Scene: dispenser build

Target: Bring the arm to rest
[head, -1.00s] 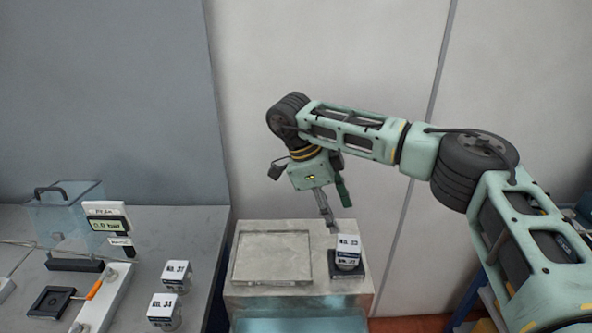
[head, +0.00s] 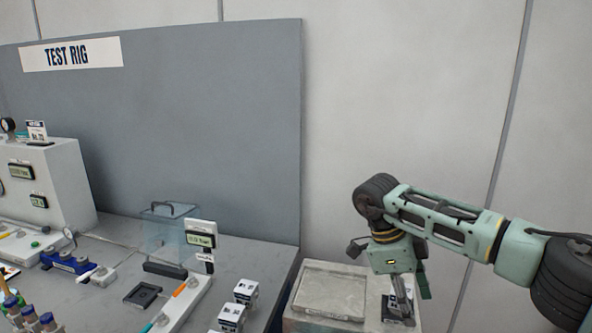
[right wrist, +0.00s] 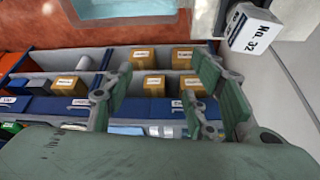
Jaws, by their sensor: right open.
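My right arm reaches in from the right in the head view. Its gripper (head: 402,300) points down in front of the right part of a pale stand (head: 300,317). In the right wrist view the fingers of the right gripper (right wrist: 152,100) are spread apart with nothing between them. A white labelled block reading No. 32 (right wrist: 250,30) shows at the upper right of that view, outside the fingers. In the head view the gripper largely hides the dark pad (head: 398,318) and what stands on it. My left gripper does not show.
A flat tray (head: 330,297) lies on the stand. The right wrist view shows shelving with brown boxes (right wrist: 143,58).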

